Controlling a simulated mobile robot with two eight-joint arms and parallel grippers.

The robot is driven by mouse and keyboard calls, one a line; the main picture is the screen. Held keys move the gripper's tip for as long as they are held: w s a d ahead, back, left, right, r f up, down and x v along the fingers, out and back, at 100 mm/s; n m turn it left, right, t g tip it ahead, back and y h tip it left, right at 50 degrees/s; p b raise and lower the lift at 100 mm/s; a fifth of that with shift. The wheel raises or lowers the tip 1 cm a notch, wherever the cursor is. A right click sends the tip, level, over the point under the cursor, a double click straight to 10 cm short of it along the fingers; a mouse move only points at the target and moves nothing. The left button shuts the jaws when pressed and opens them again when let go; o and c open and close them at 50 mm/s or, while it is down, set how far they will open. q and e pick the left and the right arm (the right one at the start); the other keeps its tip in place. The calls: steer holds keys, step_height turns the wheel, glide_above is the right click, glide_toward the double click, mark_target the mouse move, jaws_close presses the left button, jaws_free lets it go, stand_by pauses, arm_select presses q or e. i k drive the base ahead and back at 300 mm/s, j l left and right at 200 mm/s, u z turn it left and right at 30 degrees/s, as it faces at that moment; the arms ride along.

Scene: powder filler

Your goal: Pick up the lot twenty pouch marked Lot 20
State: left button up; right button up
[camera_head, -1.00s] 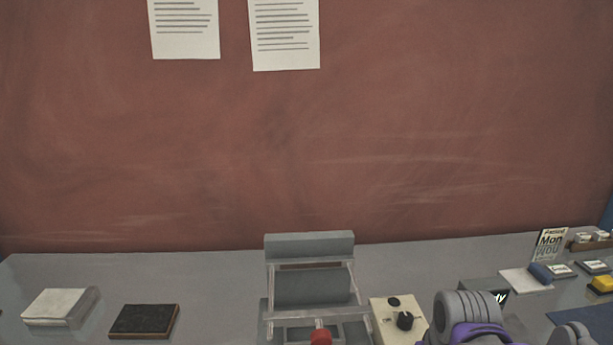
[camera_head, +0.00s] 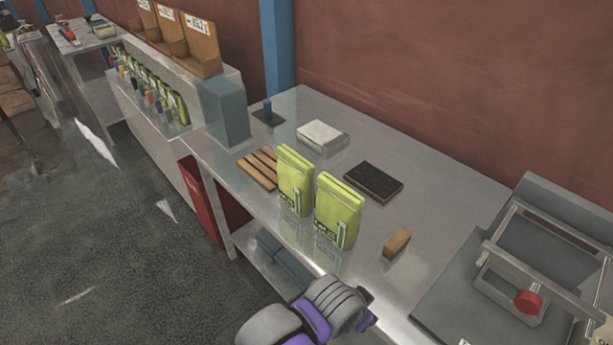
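Two upright lime-green pouches stand side by side on the grey bench in the head view. One is the left pouch (camera_head: 295,180), and the other is the right pouch (camera_head: 338,212), slightly nearer. Both have dark printing and a small pale-and-green strip low on the front. The printing is too small to read, so I cannot tell which is Lot 20. A grey and purple part of my arm shows at the bottom centre, in front of the bench edge and apart from the pouches. Neither gripper's fingers are in view.
A slatted wooden rack (camera_head: 258,168) lies left of the pouches. A black pad (camera_head: 373,180), white block (camera_head: 320,137) and brown block (camera_head: 397,243) are nearby. A sealing machine (camera_head: 545,250) stands right. Several more green pouches (camera_head: 150,90) stand on a far-left shelf.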

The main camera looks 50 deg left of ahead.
mark_target(296, 189)
steer(key=u, duration=1.85)
steer(key=i+j+z, duration=0.1)
steer(key=z, duration=0.65)
steer(key=j+z, duration=0.35)
steer(key=j, duration=0.15)
steer(key=j+z, duration=0.35)
steer(key=j, duration=0.15)
steer(key=k+j+z, duration=0.1)
steer(key=j+z, duration=0.25)
steer(key=j, duration=0.75)
steer(key=k+j, duration=0.1)
steer(key=j, duration=0.45)
steer(key=j+z, duration=0.1)
steer(key=j, duration=1.35)
steer(key=i, duration=0.15)
